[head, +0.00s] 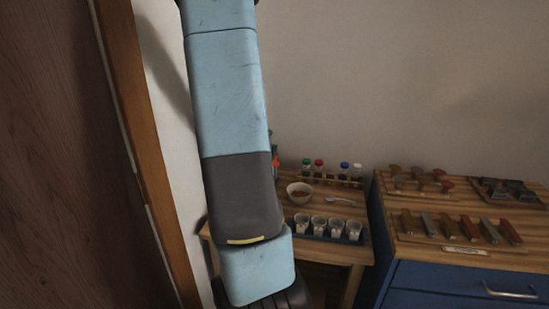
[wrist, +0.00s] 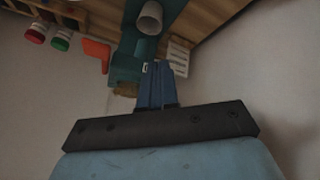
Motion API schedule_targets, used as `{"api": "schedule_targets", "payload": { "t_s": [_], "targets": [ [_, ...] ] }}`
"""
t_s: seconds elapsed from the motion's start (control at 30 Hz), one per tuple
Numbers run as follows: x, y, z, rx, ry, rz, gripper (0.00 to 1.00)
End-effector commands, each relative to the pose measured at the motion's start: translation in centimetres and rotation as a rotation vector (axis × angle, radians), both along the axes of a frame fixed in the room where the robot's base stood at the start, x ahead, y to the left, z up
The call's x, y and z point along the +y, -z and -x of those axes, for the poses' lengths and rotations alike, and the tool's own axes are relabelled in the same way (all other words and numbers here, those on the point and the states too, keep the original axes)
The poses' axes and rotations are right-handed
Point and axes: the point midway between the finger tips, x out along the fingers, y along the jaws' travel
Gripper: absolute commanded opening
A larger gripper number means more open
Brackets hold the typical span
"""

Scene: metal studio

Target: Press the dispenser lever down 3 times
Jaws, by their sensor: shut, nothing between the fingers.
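The teal dispenser (wrist: 127,62) shows in the wrist view just beyond my fingers, with a pale cup (wrist: 150,18) at it. An orange angled piece (wrist: 97,52), which looks like the lever, sticks out on its left side. My gripper (wrist: 157,66) is shut and empty. Its blue fingertips overlap the dispenser's right part in the picture, to the right of the orange piece; I cannot tell whether they touch anything. In the head view my arm hides the gripper and most of the dispenser; only a thin orange and teal strip (head: 275,163) shows.
Red-capped (wrist: 37,32) and green-capped (wrist: 62,40) jars stand left of the orange piece. A wooden table (head: 338,252) holds a bowl (head: 300,192), a spoon and a tray with several cups (head: 319,226). A blue cabinet (head: 440,283) with colored blocks stands right. A wooden door frame is left.

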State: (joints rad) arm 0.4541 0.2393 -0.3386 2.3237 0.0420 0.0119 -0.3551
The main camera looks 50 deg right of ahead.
Motion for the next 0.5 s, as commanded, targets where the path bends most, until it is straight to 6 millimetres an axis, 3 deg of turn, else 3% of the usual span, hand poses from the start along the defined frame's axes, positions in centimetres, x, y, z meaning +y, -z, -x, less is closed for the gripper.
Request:
{"api": "schedule_targets", "payload": {
  "t_s": [0.33,0.5],
  "targets": [
    [0.8,-6.4,-0.1,0.216,-0.282,-0.073,0.0],
    [-0.5,-9.2,1.0,0.334,-0.448,-0.121,0.0]
  ]
}}
